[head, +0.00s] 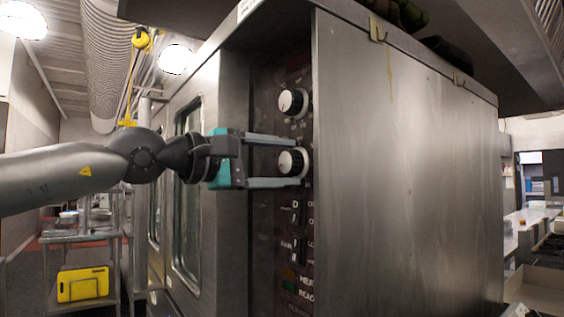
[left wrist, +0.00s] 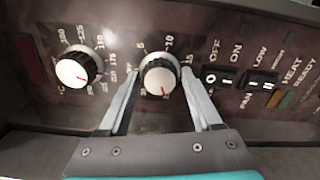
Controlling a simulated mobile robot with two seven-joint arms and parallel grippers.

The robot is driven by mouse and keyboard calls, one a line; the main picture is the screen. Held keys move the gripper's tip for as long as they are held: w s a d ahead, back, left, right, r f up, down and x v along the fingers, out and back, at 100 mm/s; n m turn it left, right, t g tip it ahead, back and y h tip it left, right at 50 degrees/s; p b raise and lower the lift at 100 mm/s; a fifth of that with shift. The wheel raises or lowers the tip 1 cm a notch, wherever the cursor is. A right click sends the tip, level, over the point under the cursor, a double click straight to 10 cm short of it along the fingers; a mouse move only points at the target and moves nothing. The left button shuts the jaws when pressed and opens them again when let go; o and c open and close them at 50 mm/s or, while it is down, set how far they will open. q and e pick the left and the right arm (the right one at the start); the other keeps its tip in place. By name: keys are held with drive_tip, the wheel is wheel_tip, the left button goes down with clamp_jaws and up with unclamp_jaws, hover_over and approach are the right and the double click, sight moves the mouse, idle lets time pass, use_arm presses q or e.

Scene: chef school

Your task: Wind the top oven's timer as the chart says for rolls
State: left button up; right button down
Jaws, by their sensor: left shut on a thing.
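The timer knob (head: 293,162) is a white-faced dial with a dark rim on the dark control panel (head: 265,215) of the oven. It also shows in the left wrist view (left wrist: 160,78), with a red pointer line toward the bottom of the picture and numbers such as 5, 10 and 15 around it. My left gripper (head: 276,160) has one finger on each side of this knob and is shut on it. Some scale marks near the fingers are hidden. The baking chart is not visible. My right gripper is in neither view.
The temperature knob (head: 294,102) is above the timer knob; it also shows in the left wrist view (left wrist: 79,69). Switches (head: 297,212) are below. A flat steel side panel (head: 405,160) lies right of the controls. A cart with a yellow board (head: 84,285) stands lower left.

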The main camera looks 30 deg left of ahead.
use_arm(q)
drive_tip(key=shift+m, duration=0.3)
drive_tip(key=o, duration=1.2)
drive_tip(key=shift+c, duration=0.2)
